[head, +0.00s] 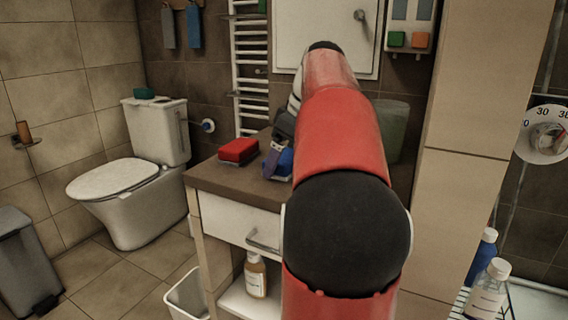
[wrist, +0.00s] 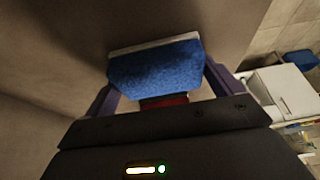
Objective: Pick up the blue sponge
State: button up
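The blue sponge (head: 285,163) is at the edge of the brown cabinet top in the head view, partly hidden by my arm. In the wrist view the blue sponge (wrist: 155,68) fills the space between the two purple fingers of my gripper (wrist: 160,78), with a pale strip along its far edge. The fingers are spread about as wide as the sponge, one on each side. I cannot tell whether they press on it. In the head view one purple finger of my gripper (head: 273,158) shows beside the sponge.
A red sponge (head: 238,151) lies on the cabinet top (head: 225,176), left of the blue one. A toilet (head: 130,185) with a green item (head: 144,93) on its tank stands further left. A bin (head: 187,297) stands below. A tiled pillar (head: 480,130) rises right of my arm.

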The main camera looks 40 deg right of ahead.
aim_at(284, 155)
jog(key=c, duration=0.5)
jog(key=shift+c, duration=0.2)
notch_tip(284, 155, up, 10)
jog(key=shift+p, duration=0.85)
jog(key=o, duration=0.4)
jog(key=c, duration=0.3)
